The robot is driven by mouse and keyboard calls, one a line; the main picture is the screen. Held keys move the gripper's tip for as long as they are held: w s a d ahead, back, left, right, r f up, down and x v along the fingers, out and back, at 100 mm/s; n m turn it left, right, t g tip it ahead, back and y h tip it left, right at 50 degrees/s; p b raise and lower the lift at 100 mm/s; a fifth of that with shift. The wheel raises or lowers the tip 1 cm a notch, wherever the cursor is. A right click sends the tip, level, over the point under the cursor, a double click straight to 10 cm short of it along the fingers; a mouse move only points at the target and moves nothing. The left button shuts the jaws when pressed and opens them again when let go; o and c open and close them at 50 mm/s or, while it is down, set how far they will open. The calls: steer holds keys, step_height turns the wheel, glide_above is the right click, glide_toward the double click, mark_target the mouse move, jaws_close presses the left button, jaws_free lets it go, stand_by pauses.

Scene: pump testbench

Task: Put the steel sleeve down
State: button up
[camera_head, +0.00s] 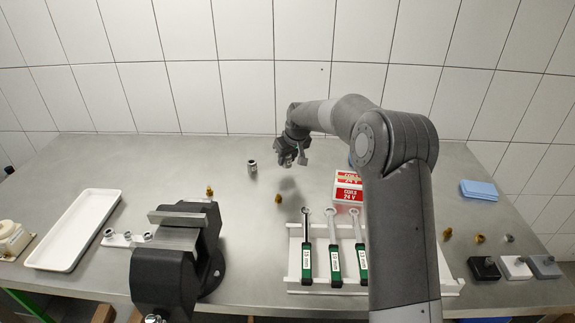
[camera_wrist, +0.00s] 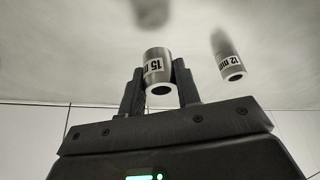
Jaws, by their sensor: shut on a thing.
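My gripper (camera_head: 289,161) is over the back middle of the steel bench. In the wrist view its two fingers (camera_wrist: 159,88) are shut on a steel sleeve (camera_wrist: 158,66) with a white "15" label. The held sleeve is apart from the bench top, with a dark shadow on the surface. I cannot make it out clearly in the head view. A second steel sleeve (camera_wrist: 231,63), labelled "12 mm", is beside my gripper; it stands upright on the bench in the head view (camera_head: 252,167), left of the gripper.
A small brass part (camera_head: 278,198) lies in front of my gripper. A red-and-white box (camera_head: 348,187) and a white rack with green-handled wrenches (camera_head: 333,250) are to the right front. A black vise (camera_head: 180,255) is at the left front. Bench around the standing sleeve is clear.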

mark_target(287, 165)
steer(key=shift+f, duration=1.4)
steer(key=shift+f, duration=0.1)
steer(key=o, duration=1.1)
